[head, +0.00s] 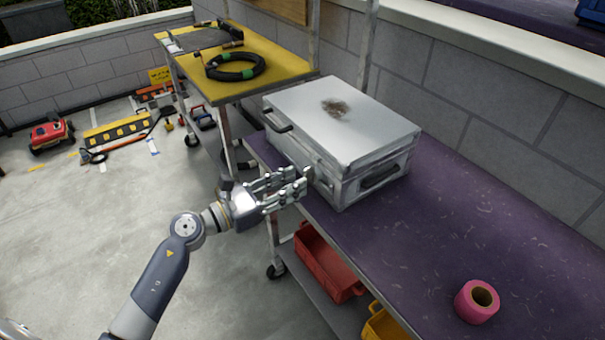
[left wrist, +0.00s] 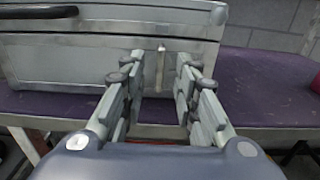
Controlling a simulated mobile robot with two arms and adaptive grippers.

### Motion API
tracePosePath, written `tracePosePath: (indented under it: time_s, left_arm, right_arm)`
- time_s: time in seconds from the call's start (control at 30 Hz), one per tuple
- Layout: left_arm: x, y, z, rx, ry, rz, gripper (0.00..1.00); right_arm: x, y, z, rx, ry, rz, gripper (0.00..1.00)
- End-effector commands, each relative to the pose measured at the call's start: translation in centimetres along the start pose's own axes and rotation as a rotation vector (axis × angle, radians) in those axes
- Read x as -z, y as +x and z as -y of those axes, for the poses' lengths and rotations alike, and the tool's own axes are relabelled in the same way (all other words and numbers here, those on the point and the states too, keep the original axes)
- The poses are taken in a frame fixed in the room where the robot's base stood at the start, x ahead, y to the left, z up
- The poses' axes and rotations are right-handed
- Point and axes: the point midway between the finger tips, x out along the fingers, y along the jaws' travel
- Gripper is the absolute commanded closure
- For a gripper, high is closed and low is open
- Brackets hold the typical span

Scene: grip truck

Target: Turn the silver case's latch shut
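The silver case (head: 340,112) sits shut on the purple tabletop, with a dark stain on its lid and dark handles on two sides. My left gripper (head: 300,181) is at the case's near left side, fingers pointing at it. In the left wrist view the gripper (left wrist: 158,78) is open. The latch (left wrist: 160,62), a narrow upright metal tab on the case front (left wrist: 70,66), shows between its fingertips. I cannot tell whether the fingers touch it. In the head view the fingers largely hide the latch area. My right gripper is not in view.
The purple table (head: 400,235) is clear to the right of the case, except for a pink tape roll (head: 477,302). Red (head: 325,268) and yellow (head: 384,325) bins stand below. A yellow-topped cart (head: 265,50) stands behind, and a block wall runs along the right.

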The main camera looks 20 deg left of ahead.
Motion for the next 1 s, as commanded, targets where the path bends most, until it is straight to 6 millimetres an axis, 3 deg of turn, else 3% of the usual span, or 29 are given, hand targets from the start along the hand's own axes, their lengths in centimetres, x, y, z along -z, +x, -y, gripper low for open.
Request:
tracePosePath:
  time_s: [0.23,0.6,0.73,1.0]
  left_arm:
    - [-0.1,3.0,0.0,0.000,-0.001,0.002,0.72]
    - [0.0,3.5,0.0,0.000,-0.001,0.000,0.72]
    - [0.0,3.5,0.0,0.000,-0.002,0.000,1.00]
    - [0.0,3.5,0.0,0.000,-0.004,0.000,1.00]
  right_arm:
    - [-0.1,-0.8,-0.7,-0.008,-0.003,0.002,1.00]
    - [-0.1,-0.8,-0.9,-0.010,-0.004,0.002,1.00]
    - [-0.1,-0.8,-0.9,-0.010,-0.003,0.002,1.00]
    - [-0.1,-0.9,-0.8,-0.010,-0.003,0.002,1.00]
